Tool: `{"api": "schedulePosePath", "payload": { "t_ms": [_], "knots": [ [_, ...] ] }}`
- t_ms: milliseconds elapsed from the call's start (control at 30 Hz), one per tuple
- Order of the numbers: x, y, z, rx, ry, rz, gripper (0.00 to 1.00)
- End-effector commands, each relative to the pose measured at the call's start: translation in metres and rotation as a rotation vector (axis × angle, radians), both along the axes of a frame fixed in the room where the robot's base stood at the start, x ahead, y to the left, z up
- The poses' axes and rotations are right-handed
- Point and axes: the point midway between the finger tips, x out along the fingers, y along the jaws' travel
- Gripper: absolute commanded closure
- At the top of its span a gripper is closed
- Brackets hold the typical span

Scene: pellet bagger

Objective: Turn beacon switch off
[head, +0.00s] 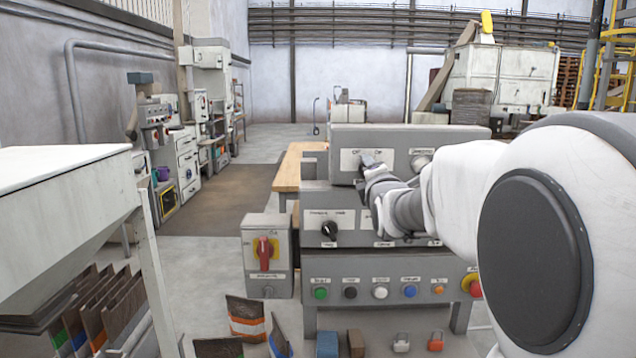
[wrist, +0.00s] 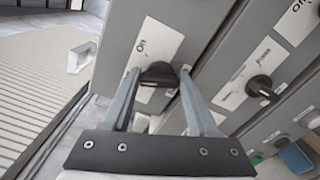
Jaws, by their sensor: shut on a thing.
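A dark rotary switch knob (wrist: 158,73) sits on a white label plate reading "On" on the grey panel in the wrist view. My gripper (wrist: 160,78) has one finger on each side of this knob and is shut on it. In the head view my gripper (head: 370,182) is at the upper grey control box (head: 345,138), just below a white label plate (head: 366,159). The knob is hidden there behind my gripper and arm. I cannot tell whether its label names the beacon.
A lower panel has a black knob (head: 329,231) and a row of coloured buttons (head: 380,292). A red-handled isolator (head: 264,254) stands at left. A second knob (wrist: 262,88) is close to the right of my gripper in the wrist view. A white hopper (head: 60,200) stands at far left.

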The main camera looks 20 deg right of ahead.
Motion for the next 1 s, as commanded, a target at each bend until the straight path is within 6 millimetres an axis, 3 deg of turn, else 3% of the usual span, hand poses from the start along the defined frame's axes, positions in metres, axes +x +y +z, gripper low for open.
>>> {"api": "schedulePosePath", "payload": {
  "t_ms": [300,867,900,1000],
  "knots": [
    [0.0002,0.0004,-0.0009,-0.132,0.039,0.001,0.96],
    [0.0002,0.0003,0.0004,-0.166,0.049,0.001,0.96],
    [0.0002,0.0002,0.0004,-0.166,0.049,0.001,0.38],
    [0.0002,0.0003,0.0004,-0.165,0.049,0.001,0.2]
  ]
}}
